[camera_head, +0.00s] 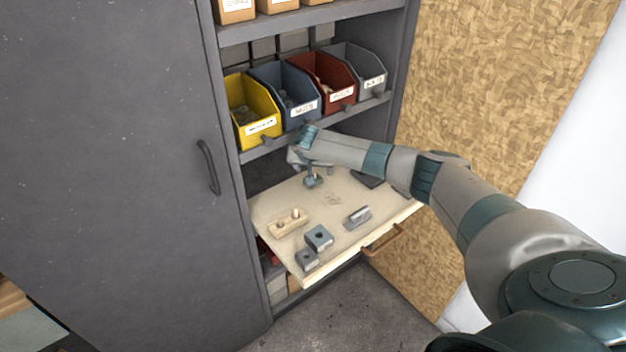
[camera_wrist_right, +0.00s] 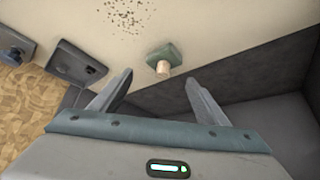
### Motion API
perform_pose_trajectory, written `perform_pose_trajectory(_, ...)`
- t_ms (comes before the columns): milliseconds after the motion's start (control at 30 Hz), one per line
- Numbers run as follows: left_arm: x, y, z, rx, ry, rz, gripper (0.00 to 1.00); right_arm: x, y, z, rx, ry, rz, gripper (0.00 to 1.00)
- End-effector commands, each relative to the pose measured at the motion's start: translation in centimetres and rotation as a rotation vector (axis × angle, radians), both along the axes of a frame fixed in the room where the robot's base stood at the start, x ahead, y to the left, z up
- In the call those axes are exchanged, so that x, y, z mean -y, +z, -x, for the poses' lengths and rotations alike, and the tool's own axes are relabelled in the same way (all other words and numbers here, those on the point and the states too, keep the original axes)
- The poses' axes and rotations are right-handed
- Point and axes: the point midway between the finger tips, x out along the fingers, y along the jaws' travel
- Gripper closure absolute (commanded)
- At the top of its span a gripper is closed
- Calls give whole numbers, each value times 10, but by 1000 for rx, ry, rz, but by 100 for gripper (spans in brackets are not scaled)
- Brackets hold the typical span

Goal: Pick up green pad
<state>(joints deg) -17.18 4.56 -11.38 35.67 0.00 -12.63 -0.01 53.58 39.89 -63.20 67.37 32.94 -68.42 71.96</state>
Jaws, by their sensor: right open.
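The green pad (camera_head: 313,182) is a small square block on the pull-out wooden board (camera_head: 335,255), towards its back. In the right wrist view the green pad (camera_wrist_right: 160,53) carries a short pale wooden knob (camera_wrist_right: 163,69) facing the camera. My right gripper (camera_head: 309,168) is just above the pad in the head view, and the arm partly covers this spot. In the right wrist view my right gripper (camera_wrist_right: 158,80) has its fingers spread, one on each side of the knob's line, with nothing between them. My left gripper is out of view.
The board also holds a wooden block with pegs (camera_head: 288,222), a blue-grey block with a hole (camera_head: 318,238), a smaller block (camera_head: 306,260), a metal block (camera_head: 357,216) and dark plates (camera_head: 367,179). Yellow (camera_head: 258,129), blue, red and grey bins stand on the shelf above.

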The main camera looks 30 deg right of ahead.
Motion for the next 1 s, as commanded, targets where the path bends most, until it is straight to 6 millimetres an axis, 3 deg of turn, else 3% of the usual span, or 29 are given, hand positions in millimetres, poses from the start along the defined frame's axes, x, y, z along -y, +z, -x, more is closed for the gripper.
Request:
perform_pose_trajectory(467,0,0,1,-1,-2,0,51,1,-2,-2,0,0,0,31)
perform_pose_trajectory(1000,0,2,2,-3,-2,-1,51,17,-39,-19,-2,-1,1,31)
